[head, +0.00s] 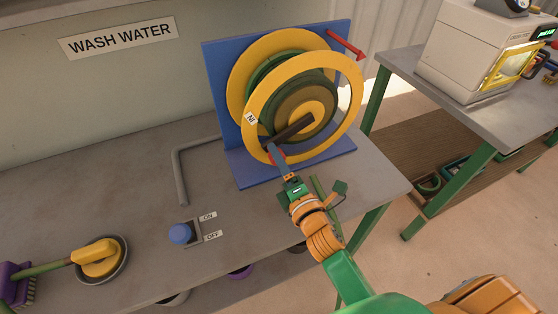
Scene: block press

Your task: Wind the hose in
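The hose reel (237,80) stands on the bench with yellow rims and a blue frame. Dark green hose (262,72) is wound on its drum between the rims. A dark crank arm (293,128) runs from the yellow hub down and left, near a label reading "IN". My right gripper (278,160) is at the crank's outer end, in front of the lower rim, and looks shut on the crank handle, which its fingers mostly hide. Green pieces show beside my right wrist; I cannot tell whether they are hose. My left gripper is out of view.
A blue knob (180,233) sits by ON and OFF labels at the bench front. A grey pipe (178,176) stands left of the reel. A yellow-handled scrubber (98,257) and purple brush (18,286) lie front left. Another table (430,83) holds a white machine (470,52).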

